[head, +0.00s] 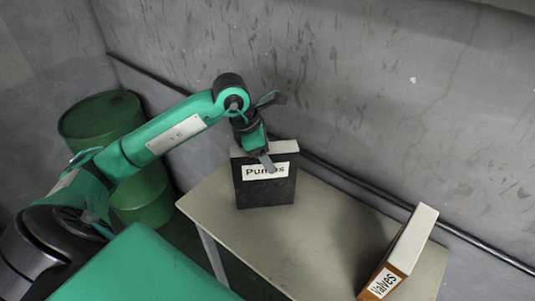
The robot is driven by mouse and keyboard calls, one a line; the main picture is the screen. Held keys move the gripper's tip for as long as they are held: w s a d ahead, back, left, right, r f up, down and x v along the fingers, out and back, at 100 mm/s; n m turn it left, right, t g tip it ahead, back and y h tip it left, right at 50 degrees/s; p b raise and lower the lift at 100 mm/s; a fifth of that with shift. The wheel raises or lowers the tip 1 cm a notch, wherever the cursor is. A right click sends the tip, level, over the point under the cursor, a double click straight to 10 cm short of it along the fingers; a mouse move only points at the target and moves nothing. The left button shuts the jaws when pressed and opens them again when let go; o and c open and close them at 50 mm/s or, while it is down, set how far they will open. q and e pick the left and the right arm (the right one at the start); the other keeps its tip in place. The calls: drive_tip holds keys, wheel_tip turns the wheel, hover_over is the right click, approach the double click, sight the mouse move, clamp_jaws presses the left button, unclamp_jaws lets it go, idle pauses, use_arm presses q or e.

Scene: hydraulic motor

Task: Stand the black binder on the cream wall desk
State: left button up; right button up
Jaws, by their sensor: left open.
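The black binder (265,192) stands upright on the cream wall desk (300,240), near its left end. Its white label reading "Pumps" faces me. My left gripper (265,158) is open at the binder's top edge. One finger overlaps the upper part of the label and hides some of its letters. I cannot tell whether the finger touches the binder. My right gripper is out of view.
An orange-brown binder (400,258) labelled "Valves" stands at the desk's right end. The desk top between the binders is clear. A grey wall (380,100) with a dark pipe (350,178) runs behind. Green drums (100,117) stand left of the desk.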

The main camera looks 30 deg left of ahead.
use_arm(q)
drive_tip(key=b+v, duration=0.2)
drive_tip(key=v, duration=0.7)
drive_tip(key=shift+a+r, duration=0.1)
drive_tip(key=shift+r, duration=0.25)
drive_tip(key=shift+b+v, duration=0.3)
drive_tip(key=shift+v, duration=0.6)
drive_tip(key=shift+s, duration=0.1)
drive_tip(key=shift+f, duration=0.1)
